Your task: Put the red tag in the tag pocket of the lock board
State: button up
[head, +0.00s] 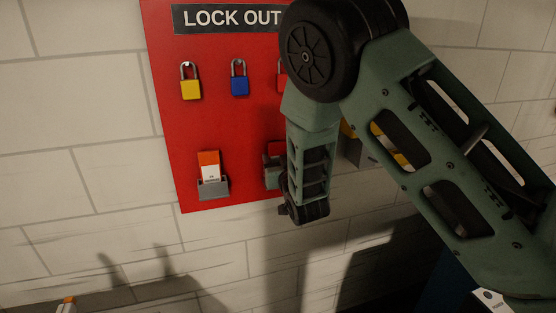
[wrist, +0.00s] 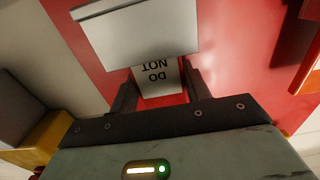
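The red lock board (head: 225,125) hangs on the wall. In the wrist view a white tag part with upside-down "DO NOT" print (wrist: 158,75) lies between the fingers of my gripper (wrist: 160,75). The fingers flank its side edges; I cannot tell whether they press on it. A grey pocket (wrist: 135,30) covers the tag's far end. A patch of red shows by the tag's near end. In the head view my arm largely hides this grey pocket (head: 271,177) and my gripper.
A tag with an orange-red top (head: 209,170) stands in a grey pocket (head: 213,189) at the board's lower left. Yellow (head: 190,89) and blue (head: 239,84) padlocks hang above. A third, red lock is partly hidden.

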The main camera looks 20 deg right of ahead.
jog(key=o, duration=0.4)
jog(key=shift+c, duration=0.2)
jog(key=shift+r, duration=0.15)
jog(key=s+b, duration=0.5)
jog(key=s, duration=0.7)
jog(key=s+a+f+n+g+y, duration=0.3)
jog(key=s+a+f+g+y, duration=0.15)
jog(key=s+a+g, duration=0.65)
jog(key=s+d+n+g+h, duration=0.2)
jog(key=s+g, duration=0.1)
jog(key=s, duration=0.6)
jog(key=s+d+r+n+g+h, duration=0.1)
jog(key=s+g, duration=0.3)
jog(key=s, duration=0.6)
jog(key=shift+s+d+n+h, duration=0.3)
jog(key=shift+d+n+h, duration=0.15)
jog(key=shift+d+n, duration=0.45)
